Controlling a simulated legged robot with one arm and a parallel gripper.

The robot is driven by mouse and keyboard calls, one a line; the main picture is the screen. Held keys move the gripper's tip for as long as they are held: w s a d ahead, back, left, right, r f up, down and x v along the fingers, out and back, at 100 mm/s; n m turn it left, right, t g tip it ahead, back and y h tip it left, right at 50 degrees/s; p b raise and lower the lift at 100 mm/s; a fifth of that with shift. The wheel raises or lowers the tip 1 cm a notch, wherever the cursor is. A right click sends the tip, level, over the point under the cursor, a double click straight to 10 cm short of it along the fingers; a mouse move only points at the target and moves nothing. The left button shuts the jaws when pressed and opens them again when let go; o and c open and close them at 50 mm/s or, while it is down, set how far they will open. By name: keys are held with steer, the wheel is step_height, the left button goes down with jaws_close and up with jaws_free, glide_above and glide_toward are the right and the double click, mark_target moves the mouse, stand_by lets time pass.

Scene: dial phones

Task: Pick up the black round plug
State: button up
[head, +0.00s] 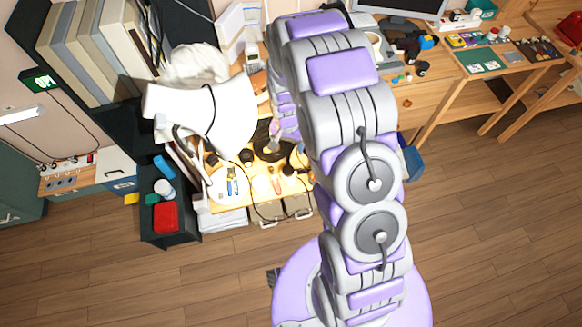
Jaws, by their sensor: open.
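Several small black round pieces lie on the lit wooden desk (234,203) at centre left. One black round piece (247,155) is near the desk's middle, and another (211,159) is to its left. They are too small to tell which is the plug. My arm rises from the bottom and bends down behind its upper links toward the desk. My gripper (274,133) is small and partly hidden by the arm, above the desk's back right part. It is open, and I see nothing held in it. A dark round item lies below it.
A large white lamp shade (205,112) overhangs the desk's left side. Small tools and cables lie on the desk. A dark bin with a red box (165,217) stands at left. Another wooden desk (425,95) with a monitor is at right. The wooden floor in front is mostly clear.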

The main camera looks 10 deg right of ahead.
steer(key=a+f, duration=0.2)
steer(key=a, duration=0.1)
glide_toward(287, 170)
steer(key=f, duration=0.1)
steer(key=a+f+b, duration=0.1)
steer(key=a+f, duration=0.1)
steer(key=f, duration=0.1)
steer(key=shift+s, duration=0.3)
steer(key=shift+d+f, duration=0.1)
steer(key=shift+f, duration=0.15)
steer(key=d+f+b, duration=0.1)
steer(key=d+f, duration=0.2)
steer(key=shift+w+d+f, duration=0.1)
steer(key=shift+d, duration=0.05)
steer(key=shift+a+f, duration=0.85)
steer(key=shift+f, duration=0.2)
steer(key=shift+a, duration=0.3)
steer(key=shift+o, duration=0.5)
steer(key=shift+d+r, duration=0.1)
steer(key=shift+d, duration=0.75)
steer(key=c, duration=0.6)
steer(key=shift+c, duration=0.8)
steer(key=shift+a, duration=0.55)
steer(key=c, duration=0.4)
steer(key=shift+o, duration=0.2)
